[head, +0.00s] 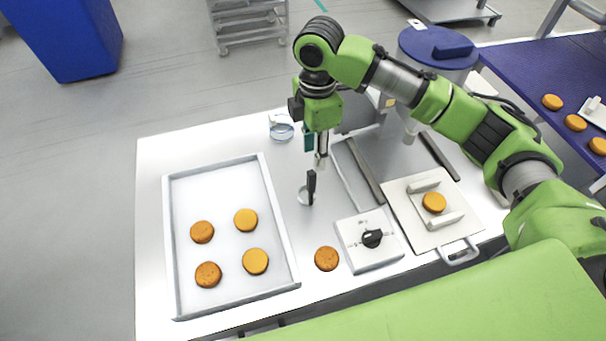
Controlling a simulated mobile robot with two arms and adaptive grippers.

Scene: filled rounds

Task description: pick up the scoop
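A small tool with an upright black handle (311,182) and a pale round part (304,197) at its foot is on the white table, right of the tray; it looks like the scoop. My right gripper (320,158) points down just above and behind the handle, its tips close to the handle's top. I cannot tell whether they touch it, or how far apart the fingers are. My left gripper is not in view.
A shallow tray (281,222) with several orange-brown rounds fills the table's left. A loose round (326,258), a white box with a black knob (372,238) and a press plate (406,212) with a round stand nearby. A pale round item (281,132) lies behind.

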